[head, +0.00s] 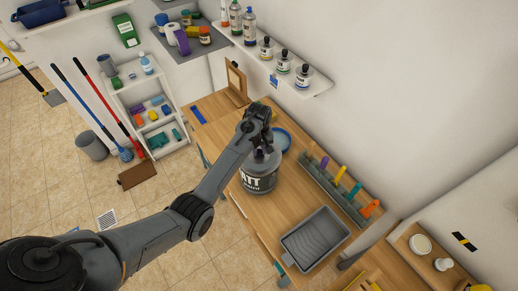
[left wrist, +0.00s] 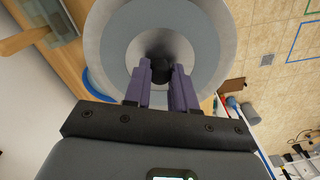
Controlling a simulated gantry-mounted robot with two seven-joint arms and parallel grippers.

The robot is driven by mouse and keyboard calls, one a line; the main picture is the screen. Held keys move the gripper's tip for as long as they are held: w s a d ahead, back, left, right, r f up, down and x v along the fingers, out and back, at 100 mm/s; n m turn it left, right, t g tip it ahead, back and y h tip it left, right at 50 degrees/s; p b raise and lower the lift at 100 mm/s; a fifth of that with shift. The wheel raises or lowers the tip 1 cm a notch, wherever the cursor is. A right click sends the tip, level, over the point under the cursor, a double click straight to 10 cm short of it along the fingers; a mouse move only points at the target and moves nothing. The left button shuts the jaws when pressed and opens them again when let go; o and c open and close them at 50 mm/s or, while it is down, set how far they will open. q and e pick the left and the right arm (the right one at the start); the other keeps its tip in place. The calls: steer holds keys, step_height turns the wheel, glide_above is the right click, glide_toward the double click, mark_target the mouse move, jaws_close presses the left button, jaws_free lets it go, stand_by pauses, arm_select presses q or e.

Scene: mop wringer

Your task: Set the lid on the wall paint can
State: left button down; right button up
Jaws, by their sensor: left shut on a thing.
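The wall paint can (head: 259,183), grey with white lettering, stands upright on the wooden bench. My left gripper (head: 265,148) is above its top, pointing down. In the left wrist view, my left gripper (left wrist: 161,82) has its two purple fingers shut on the black knob (left wrist: 160,70) of a round grey lid (left wrist: 203,35). The lid is over the can's top. I cannot tell whether it rests on the rim or is slightly above it. The arm hides part of the can's top in the head view. My right gripper is not in view.
A blue round dish (head: 281,139) lies just behind the can. A rack with coloured-handled tools (head: 338,187) runs along the wall side. A grey paint tray (head: 315,240) lies at the bench's near end. A shelf with bottles (head: 270,58) hangs above.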

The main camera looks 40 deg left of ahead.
mark_target(259, 151)
arm_select(q)
steer(key=shift+f, duration=0.6)
stand_by(1.1)
steer(key=c, duration=0.8)
jaws_free()
steer(key=shift+c, duration=0.2)
steer(key=shift+r, duration=0.1)
steer(key=shift+r, duration=3.4)
